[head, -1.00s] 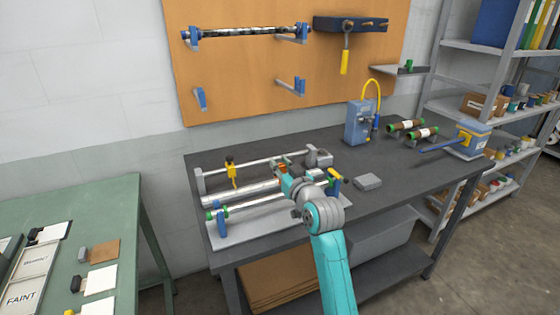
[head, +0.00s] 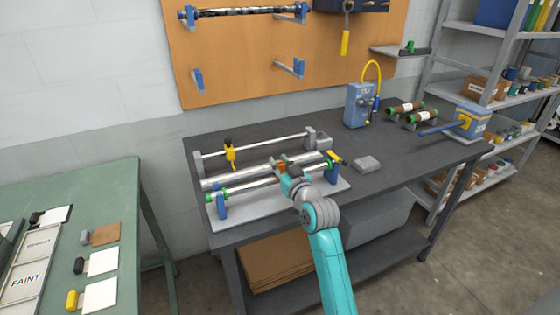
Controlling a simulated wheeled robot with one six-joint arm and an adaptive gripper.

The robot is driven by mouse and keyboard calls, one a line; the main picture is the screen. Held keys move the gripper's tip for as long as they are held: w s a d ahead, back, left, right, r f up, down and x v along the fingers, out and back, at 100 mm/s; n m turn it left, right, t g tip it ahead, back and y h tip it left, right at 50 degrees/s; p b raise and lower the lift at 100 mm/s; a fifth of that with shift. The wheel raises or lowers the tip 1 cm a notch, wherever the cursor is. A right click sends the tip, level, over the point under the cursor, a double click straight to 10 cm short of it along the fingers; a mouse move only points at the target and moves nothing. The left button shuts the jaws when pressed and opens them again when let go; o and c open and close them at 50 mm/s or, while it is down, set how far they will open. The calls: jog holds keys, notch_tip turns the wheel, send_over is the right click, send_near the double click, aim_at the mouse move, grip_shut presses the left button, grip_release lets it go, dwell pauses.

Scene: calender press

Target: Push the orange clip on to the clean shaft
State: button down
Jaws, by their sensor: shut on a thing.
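The orange clip (head: 281,167) is a small patch at the tip of my gripper (head: 283,171), which is shut on it. Most of the clip is hidden by the fingers. A bright shaft (head: 243,190) with green ends lies across the front of the press, held by blue supports (head: 221,206) at left and right. My gripper is over the right half of this shaft and covers part of it. I cannot tell whether the clip touches the shaft. A dark, blotched shaft (head: 240,12) hangs on blue wall brackets.
The press has a thick roller (head: 225,181) and a rear rail (head: 260,145) with a yellow clamp (head: 231,154). A yellow-and-black handle (head: 337,156) and a grey block (head: 367,164) are right of my gripper. The right bench holds a blue box (head: 360,105) and green-ended rollers (head: 406,108).

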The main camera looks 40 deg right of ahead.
jog(key=c, duration=1.5)
grip_release()
grip_shut()
jog(key=shift+f, duration=0.55)
jog(key=o, duration=0.7)
grip_release()
jog(key=shift+c, duration=0.2)
